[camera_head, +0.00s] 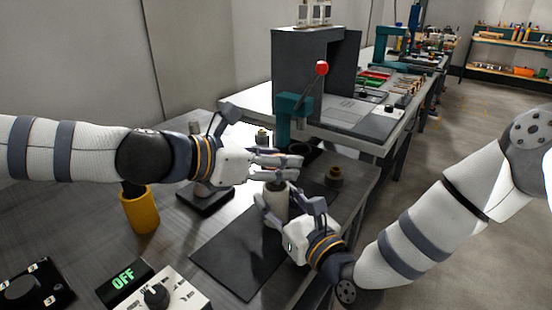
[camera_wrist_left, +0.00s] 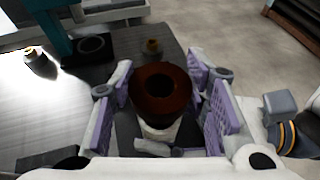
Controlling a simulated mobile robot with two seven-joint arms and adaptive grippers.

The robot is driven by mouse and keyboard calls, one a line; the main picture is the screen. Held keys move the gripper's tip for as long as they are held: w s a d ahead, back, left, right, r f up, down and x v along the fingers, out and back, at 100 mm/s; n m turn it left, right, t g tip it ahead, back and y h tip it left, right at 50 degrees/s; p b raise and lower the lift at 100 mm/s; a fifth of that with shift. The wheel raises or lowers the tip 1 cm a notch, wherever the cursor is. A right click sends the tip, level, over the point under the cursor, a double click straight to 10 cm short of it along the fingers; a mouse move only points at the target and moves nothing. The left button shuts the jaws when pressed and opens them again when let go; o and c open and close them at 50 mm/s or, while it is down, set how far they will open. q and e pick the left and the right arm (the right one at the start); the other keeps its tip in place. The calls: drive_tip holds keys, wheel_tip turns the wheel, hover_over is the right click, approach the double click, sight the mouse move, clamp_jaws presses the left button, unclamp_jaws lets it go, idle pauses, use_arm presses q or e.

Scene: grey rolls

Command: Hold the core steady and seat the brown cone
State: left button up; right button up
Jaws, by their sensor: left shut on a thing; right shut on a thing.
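The brown cone (camera_wrist_left: 160,88) sits between the purple-padded fingers of my left gripper (camera_wrist_left: 162,100) in the left wrist view, its round opening facing the camera. In the head view my left gripper (camera_head: 277,166) is shut on the cone, directly above the core. The pale core (camera_head: 276,206) stands upright over the dark mat, with my right gripper (camera_head: 280,212) shut around it. The core's pale top also shows just below the cone in the left wrist view (camera_wrist_left: 160,131). Fingers hide much of the cone in the head view, and I cannot tell whether it touches the core.
A dark mat (camera_head: 235,262) lies under the work. A teal press (camera_head: 290,118) with a red-knobbed lever stands behind. A small brown piece (camera_head: 334,177) is on the table to the right. A yellow cylinder (camera_head: 141,212) and control boxes (camera_head: 157,296) are at the left front.

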use_arm(q)
drive_tip(key=shift+f, duration=0.1)
drive_tip(key=shift+f, duration=0.75)
drive_tip(key=o, duration=1.5)
drive_tip(key=shift+c, duration=0.2)
drive_tip(key=v, duration=1.2)
